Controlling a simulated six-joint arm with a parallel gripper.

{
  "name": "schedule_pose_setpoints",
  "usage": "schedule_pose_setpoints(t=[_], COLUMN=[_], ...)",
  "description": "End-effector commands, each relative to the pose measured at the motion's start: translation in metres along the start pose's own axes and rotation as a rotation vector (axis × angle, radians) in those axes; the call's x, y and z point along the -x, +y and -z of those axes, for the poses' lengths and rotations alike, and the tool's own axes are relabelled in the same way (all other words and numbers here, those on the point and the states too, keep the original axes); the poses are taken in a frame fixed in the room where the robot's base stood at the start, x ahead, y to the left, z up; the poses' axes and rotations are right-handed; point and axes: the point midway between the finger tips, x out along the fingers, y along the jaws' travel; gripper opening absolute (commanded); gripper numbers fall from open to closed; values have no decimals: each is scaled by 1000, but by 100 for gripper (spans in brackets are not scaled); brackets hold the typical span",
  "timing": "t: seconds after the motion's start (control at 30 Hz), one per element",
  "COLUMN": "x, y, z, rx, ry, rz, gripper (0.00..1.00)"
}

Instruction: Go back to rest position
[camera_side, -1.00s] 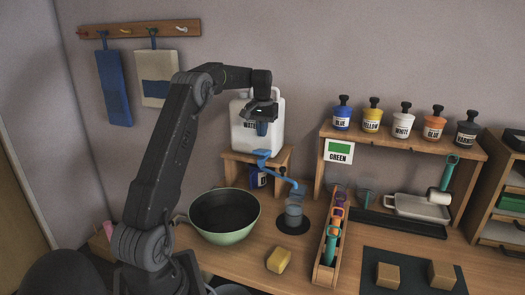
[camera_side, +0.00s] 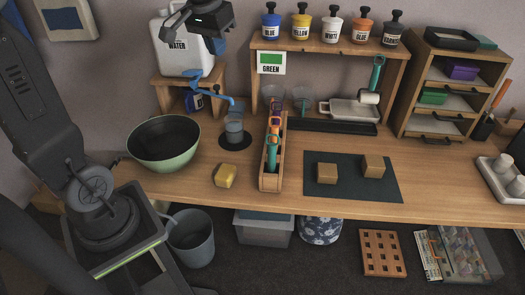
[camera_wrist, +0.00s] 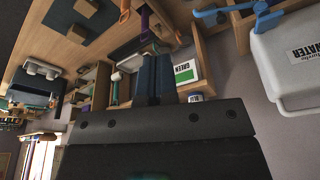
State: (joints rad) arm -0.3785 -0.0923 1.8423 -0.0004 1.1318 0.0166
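My gripper (camera_side: 217,44) is at the top of the side view, in front of and to the right of the white water jug (camera_side: 170,60). Its two dark blue fingers lie side by side with no clear gap, and they also show in the wrist view (camera_wrist: 157,88). I see nothing held between them. The gripper is well above the table, apart from the blue tap lever and the cup (camera_side: 234,130) under the spout. Part of my arm is cut off by the top and left edges.
Paint jars (camera_side: 332,30) line the shelf. Two wooden blocks lie on a dark mat (camera_side: 350,190). A drawer unit (camera_side: 416,90) is at right.

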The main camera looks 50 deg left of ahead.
Motion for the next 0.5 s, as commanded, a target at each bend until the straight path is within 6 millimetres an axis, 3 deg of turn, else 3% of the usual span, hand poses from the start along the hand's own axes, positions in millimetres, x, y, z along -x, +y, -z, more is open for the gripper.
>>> schedule_pose_setpoints(t=[0.03, 0.1, 0.3, 0.5], x=[9, 14, 12, 1], y=[18, 36, 66, 74], z=[-25, -56, -141, -189], rx=[-48, -104, -246, -323], ry=[32, 69, 167, 222], rz=[-13, -31, -89, -130], gripper=[0, 0, 0, 0])
